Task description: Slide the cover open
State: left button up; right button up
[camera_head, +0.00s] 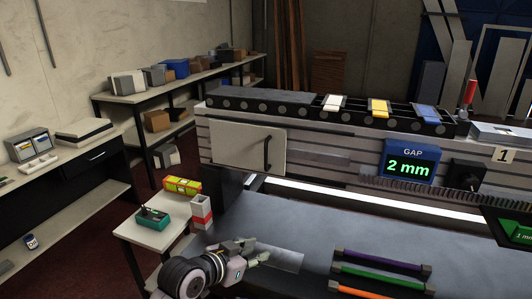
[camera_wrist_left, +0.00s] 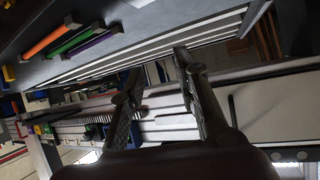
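A pale flat cover (camera_head: 248,147) with a dark upright bar handle (camera_head: 267,152) sits on the left front of the long grey machine. It looks closed flat against the front. In the left wrist view, the pale panel (camera_wrist_left: 285,108) shows at the right, with its dark handle (camera_wrist_left: 232,110) beside the finger. My left gripper (camera_head: 262,254) is low over the dark table, well in front of and below the cover, touching neither cover nor handle. In the left wrist view its two fingers (camera_wrist_left: 160,62) are apart with nothing between them. My right gripper is not in view.
The dark table (camera_head: 310,225) carries purple, green and orange bars (camera_head: 382,258) at front right. A small side table (camera_head: 150,238) with a teal box and a yellow-red box stands left of my arm. A blue gap display (camera_head: 410,163) reads 2 mm.

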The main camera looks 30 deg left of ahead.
aim_at(265, 154)
pick_arm(q)
jog(key=w+a+r+n+t+y, duration=0.1)
jog(key=w+a+r+t, duration=0.15)
jog(key=a+r, duration=0.4)
jog(key=w+a+r+n+t, duration=0.1)
jog(key=w+a+r+t, duration=0.2)
jog(key=r, duration=0.6)
jog(key=w+p, duration=0.1)
jog(key=w, duration=0.4)
jog(key=w+p, duration=0.1)
jog(key=w, duration=0.4)
jog(key=w+a+p, duration=0.1)
jog(key=w, duration=0.5)
jog(key=shift+f+p, duration=0.15)
jog(key=shift+p, duration=0.25)
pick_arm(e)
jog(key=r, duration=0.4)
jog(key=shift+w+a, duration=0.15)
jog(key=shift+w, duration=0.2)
pick_arm(q)
jog(key=shift+c, duration=0.5)
jog(key=c, duration=0.5)
grip_shut()
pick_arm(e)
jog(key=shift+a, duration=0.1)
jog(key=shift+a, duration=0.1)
